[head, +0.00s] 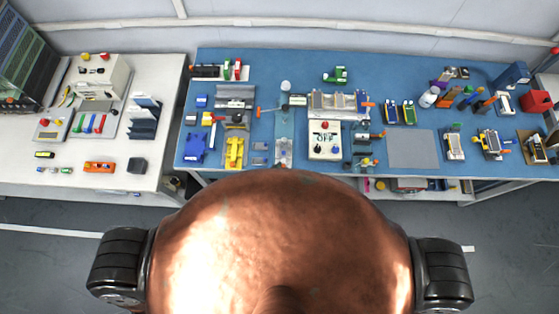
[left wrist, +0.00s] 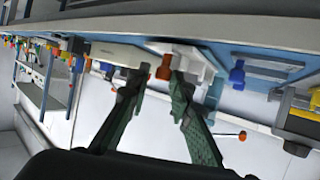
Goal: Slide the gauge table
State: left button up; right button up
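A silver-grey fixture with a flat bed (head: 338,104) lies at the back middle of the blue bench, with an orange knob (head: 369,104) at its right end. It may be the gauge table; I cannot tell for sure. In the left wrist view my left gripper (left wrist: 158,78) has two dark green fingers standing apart. An orange knob (left wrist: 163,68) shows between the fingertips, beside a white block (left wrist: 190,62). I cannot tell whether the fingers touch the knob. I cannot make out either gripper in the head view.
The blue bench (head: 230,60) is crowded. A white box marked OFF (head: 325,140) stands in front of the fixture. A grey mat (head: 412,148) is bare. A white table (head: 110,182) with more devices stands at left. In the left wrist view, a blue knob (left wrist: 237,74) is close by.

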pick_arm(q)
jog(key=shift+o, duration=1.4)
jog(key=v, duration=1.2)
